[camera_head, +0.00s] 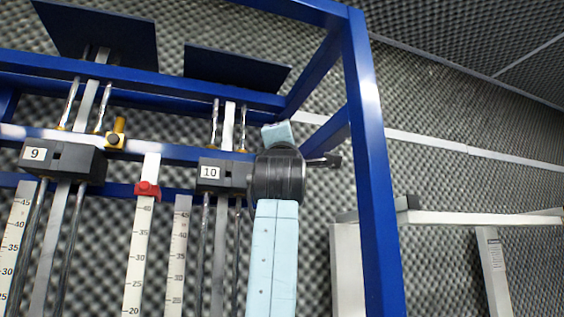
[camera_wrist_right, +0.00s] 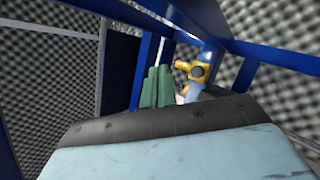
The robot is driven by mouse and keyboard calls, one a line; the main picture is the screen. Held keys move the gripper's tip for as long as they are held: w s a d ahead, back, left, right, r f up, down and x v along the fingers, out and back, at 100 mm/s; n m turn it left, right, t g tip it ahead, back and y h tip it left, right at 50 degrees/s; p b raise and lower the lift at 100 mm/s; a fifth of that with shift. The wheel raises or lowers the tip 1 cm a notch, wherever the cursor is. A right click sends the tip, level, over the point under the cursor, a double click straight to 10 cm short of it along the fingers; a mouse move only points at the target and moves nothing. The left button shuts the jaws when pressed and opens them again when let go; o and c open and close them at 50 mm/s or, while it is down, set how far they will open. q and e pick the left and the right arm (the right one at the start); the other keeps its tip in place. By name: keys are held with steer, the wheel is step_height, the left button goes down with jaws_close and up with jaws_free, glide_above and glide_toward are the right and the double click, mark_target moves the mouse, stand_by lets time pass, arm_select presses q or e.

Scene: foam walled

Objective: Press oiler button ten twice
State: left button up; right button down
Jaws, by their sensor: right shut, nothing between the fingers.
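The black block labelled 10 (camera_head: 210,172) is on the blue frame, left of my right arm in the head view. My light blue right arm and its black wrist joint cover the frame just right of this block, and no button shows there. In the right wrist view a yellow fitting with a black round button (camera_wrist_right: 197,70) sits against the blue frame. My right gripper (camera_wrist_right: 157,69) has greenish fingers, shut and empty, just left of that fitting. I cannot tell if they touch it. The fingers do not show clearly in the head view. My left gripper is not in view.
A blue upright post (camera_head: 368,150) stands right of my arm, with blue crossbars around. The block labelled 9 (camera_head: 70,160) and another yellow fitting (camera_head: 116,135) are to the left. White rulers hang below, one with a red slider (camera_head: 147,190). Foam walls are behind.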

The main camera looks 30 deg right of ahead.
steer(key=shift+d+r, duration=0.1)
steer(key=shift+d, duration=0.05)
steer(key=w+d+p, duration=0.2)
steer(key=w+p, duration=0.5)
steer(key=w, duration=0.1)
steer(key=shift+w, duration=0.25)
stand_by(2.1)
steer(key=shift+w+d+p, duration=0.1)
steer(key=shift+w+p, duration=0.3)
steer(key=shift+p, duration=0.15)
